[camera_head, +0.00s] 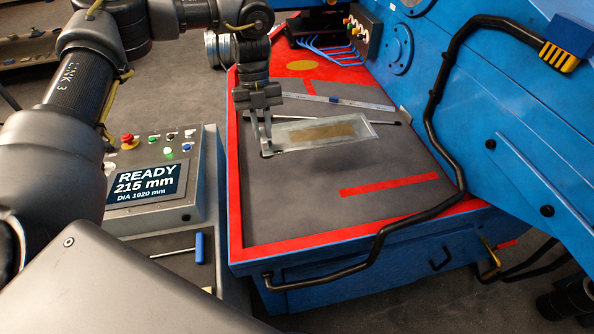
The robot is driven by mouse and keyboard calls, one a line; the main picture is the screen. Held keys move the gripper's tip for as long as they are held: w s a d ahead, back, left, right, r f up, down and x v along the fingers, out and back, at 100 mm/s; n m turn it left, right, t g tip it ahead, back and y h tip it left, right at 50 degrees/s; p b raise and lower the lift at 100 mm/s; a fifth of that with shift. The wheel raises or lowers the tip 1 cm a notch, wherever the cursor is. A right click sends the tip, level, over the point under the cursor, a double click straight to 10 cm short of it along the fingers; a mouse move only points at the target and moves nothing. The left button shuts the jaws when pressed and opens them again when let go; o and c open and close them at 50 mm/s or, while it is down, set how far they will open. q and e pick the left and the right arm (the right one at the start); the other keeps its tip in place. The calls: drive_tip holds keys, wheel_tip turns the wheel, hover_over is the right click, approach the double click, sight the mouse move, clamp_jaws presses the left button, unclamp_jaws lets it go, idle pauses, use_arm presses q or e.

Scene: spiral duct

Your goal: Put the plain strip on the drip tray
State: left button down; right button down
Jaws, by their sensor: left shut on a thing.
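The drip tray (359,129) is a shallow pale metal tray with a brown patch in its middle, on the dark grey worktop. My left gripper (266,151) points down at the tray's left end. Its fingers are shut on a thin pale metal piece, which I take as the plain strip; its outline blends with the tray's near edge. I cannot tell whether it touches the tray. My right gripper is not in view.
A pale marked strip (352,103) and a thin dark rod (365,120) lie behind the tray. A control box (165,165) stands left. The worktop's front is clear.

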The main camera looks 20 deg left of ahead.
sight(273, 152)
use_arm(q)
drive_tip(key=s+d, duration=0.1)
drive_tip(key=s+d+f, duration=0.1)
drive_tip(key=d+f, duration=0.1)
drive_tip(key=d, duration=0.1)
drive_tip(key=shift+s+d+f, duration=0.1)
drive_tip(key=shift+s, duration=0.3)
drive_tip(key=d+f, duration=0.1)
drive_tip(key=s+d+f, duration=0.1)
drive_tip(key=f, duration=0.1)
drive_tip(key=s+d+f, duration=0.1)
drive_tip(key=f, duration=0.1)
drive_tip(key=shift+d, duration=0.3)
drive_tip(key=shift+s+d+f, duration=0.2)
drive_tip(key=shift+d+f, duration=0.05)
drive_tip(key=shift+f, duration=0.05)
wheel_tip(273, 152, down, 3)
drive_tip(key=shift+d+p, duration=0.1)
drive_tip(key=shift+p, duration=0.3)
drive_tip(key=shift+f, duration=0.15)
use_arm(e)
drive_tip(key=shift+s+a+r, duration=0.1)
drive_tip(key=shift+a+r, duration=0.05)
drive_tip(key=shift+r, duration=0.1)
